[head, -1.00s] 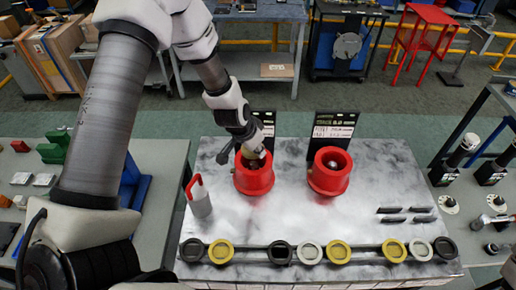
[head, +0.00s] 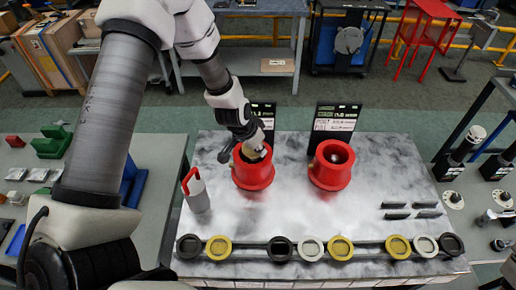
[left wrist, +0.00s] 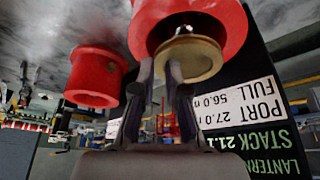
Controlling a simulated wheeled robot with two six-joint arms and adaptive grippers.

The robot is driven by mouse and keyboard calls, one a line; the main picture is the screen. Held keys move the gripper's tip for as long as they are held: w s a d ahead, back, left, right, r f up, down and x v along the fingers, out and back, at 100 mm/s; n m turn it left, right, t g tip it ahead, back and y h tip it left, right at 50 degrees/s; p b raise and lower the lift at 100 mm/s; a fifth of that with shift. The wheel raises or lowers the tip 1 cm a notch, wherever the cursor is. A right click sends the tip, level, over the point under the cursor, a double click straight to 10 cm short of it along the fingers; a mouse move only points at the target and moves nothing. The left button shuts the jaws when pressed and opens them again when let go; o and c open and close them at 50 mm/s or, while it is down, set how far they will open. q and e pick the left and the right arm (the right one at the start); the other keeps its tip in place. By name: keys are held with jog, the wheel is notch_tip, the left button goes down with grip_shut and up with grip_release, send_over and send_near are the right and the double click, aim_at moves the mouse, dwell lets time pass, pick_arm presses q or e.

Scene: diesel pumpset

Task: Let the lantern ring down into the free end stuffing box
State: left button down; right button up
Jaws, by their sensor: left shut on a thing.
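Two red stuffing boxes stand on the marbled bench: the left one (head: 253,177) and the right one (head: 331,174). My left gripper (head: 254,153) reaches down into the mouth of the left box. In the left wrist view my left gripper (left wrist: 163,80) is shut on a tan lantern ring (left wrist: 196,65), at the mouth of that red box (left wrist: 222,18). The ring looks partly within the mouth; how deep it sits is hidden. The other red box (left wrist: 95,76) shows apart at the left, its bore empty in the head view except for a shaft end. My right gripper is not in view.
A black sign (head: 335,118) stands behind each box. A row of black, yellow and white rings (head: 310,249) lies along the front edge. Dark strips (head: 411,210) lie at right.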

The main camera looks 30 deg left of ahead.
pick_arm(q)
jog(key=c, duration=1.1)
grip_release()
jog(key=shift+s+r, duration=0.1)
jog(key=shift+v, duration=3.75)
